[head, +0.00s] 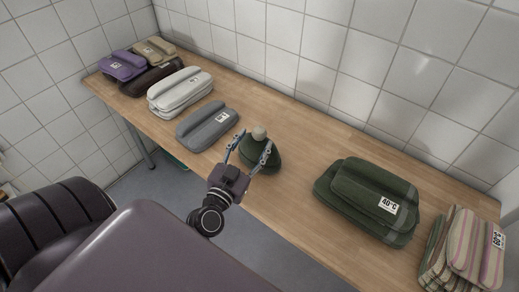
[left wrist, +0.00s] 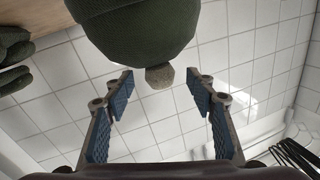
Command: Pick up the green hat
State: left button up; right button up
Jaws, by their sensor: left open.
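The green hat (head: 262,156) is a dark knitted hat with a beige pompom (head: 259,132) on top, standing on the wooden table. In the left wrist view the hat (left wrist: 140,28) shows at the top, with its pompom (left wrist: 160,76) between the fingertips. My left gripper (head: 255,139) is open, its two fingers reaching over the near side of the hat. In the left wrist view the left gripper (left wrist: 158,88) has nothing between its pads but the pompom in line with the tips. I cannot tell if they touch. My right gripper is not in view.
The table (head: 300,213) runs along a tiled wall. A grey folded stack (head: 207,125) lies left of the hat, with a white stack (head: 180,91) and a purple one (head: 122,66) beyond. A green stack (head: 367,200) and a striped one (head: 463,250) lie right.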

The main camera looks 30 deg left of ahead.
aim_at(256, 139)
pick_arm(q)
jog(key=shift+w+a, duration=0.15)
jog(key=shift+w, duration=0.8)
jog(key=shift+w+a, duration=0.15)
jog(key=shift+w, duration=0.8)
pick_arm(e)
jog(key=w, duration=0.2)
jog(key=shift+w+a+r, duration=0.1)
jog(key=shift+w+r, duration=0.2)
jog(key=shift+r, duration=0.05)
pick_arm(q)
jog(key=c, duration=0.8)
jog(key=shift+s, duration=0.1)
grip_shut()
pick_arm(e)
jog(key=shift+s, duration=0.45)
